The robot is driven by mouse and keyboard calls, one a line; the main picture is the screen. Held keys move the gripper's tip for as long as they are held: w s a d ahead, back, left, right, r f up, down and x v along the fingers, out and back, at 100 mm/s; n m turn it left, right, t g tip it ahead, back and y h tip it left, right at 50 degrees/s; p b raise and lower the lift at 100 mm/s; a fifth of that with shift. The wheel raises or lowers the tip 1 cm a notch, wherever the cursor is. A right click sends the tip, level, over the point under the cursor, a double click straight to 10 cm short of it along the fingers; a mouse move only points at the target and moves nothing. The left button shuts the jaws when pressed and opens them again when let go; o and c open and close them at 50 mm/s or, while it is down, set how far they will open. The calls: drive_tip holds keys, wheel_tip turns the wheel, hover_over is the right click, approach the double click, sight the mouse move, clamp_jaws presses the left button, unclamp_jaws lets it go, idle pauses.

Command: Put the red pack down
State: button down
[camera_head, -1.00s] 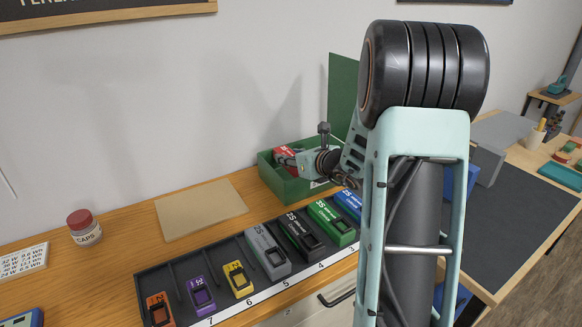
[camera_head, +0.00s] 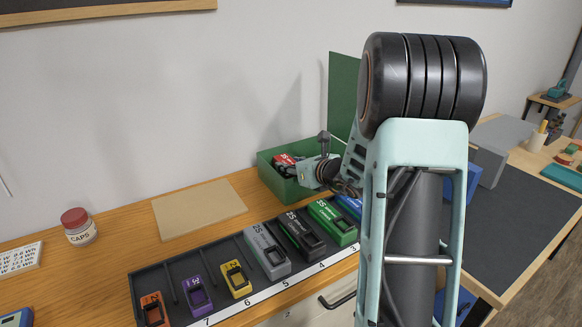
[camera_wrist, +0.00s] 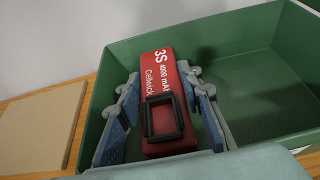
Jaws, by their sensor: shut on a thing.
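The red pack (camera_wrist: 157,68), lettered "3S 4000 mAh Cellwick" with a black-framed end, is between the two blue-grey fingers of my gripper (camera_wrist: 162,80) in the wrist view. The gripper is shut on it. The pack is within the walls of the open green box (camera_wrist: 262,88), near its left side. In the head view the red pack (camera_head: 285,161) shows at the box's back left, with my gripper (camera_head: 300,168) beside it. Whether the pack touches the box floor is hidden.
A dark rack (camera_head: 172,277) with several coloured packs stands in front of the green box. A tan mat (camera_head: 198,209) lies left of the box, with a capped "CAPS" jar (camera_head: 79,228) farther left. The box's green lid (camera_head: 342,95) stands upright behind. The right part of the box looks empty.

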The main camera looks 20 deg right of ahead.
drive_tip(key=c, duration=1.5)
unclamp_jaws()
drive_tip(key=shift+s+f, duration=0.1)
drive_tip(key=shift+f, duration=0.25)
drive_tip(key=shift+o, duration=0.7)
drive_tip(key=shift+f, duration=0.15)
drive_tip(key=shift+r+p, duration=0.3)
drive_tip(key=shift+p, duration=0.25)
drive_tip(key=r+p+v, duration=0.1)
drive_tip(key=v, duration=1.1)
drive_tip(key=shift+r, duration=0.15)
